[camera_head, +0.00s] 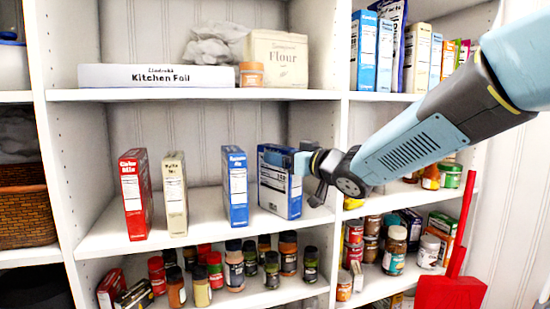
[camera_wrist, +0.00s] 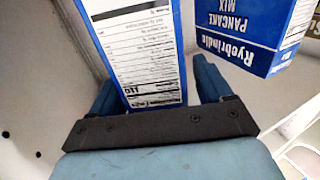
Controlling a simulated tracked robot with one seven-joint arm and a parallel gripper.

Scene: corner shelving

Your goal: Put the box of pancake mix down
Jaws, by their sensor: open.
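A blue box with a white printed panel (camera_head: 280,185) stands upright on the middle shelf, at the right end of a row of boxes. My gripper (camera_head: 305,165) reaches it from the right, near its upper part. In the wrist view the open fingers (camera_wrist: 155,85) are on both sides of a blue box with a white nutrition panel (camera_wrist: 140,50); whether they touch it I cannot tell. A second blue box, reading "Pancake Mix" upside down (camera_wrist: 245,35), is at the upper right there. It appears to be the blue box (camera_head: 235,187) left of my gripper.
A red box (camera_head: 134,195) and a cream box (camera_head: 174,195) stand farther left. Bare shelf shows between the boxes. Kitchen foil (camera_head: 155,76) and flour (camera_head: 278,60) are on the shelf above; several jars stand below. A shelf upright is close to my gripper.

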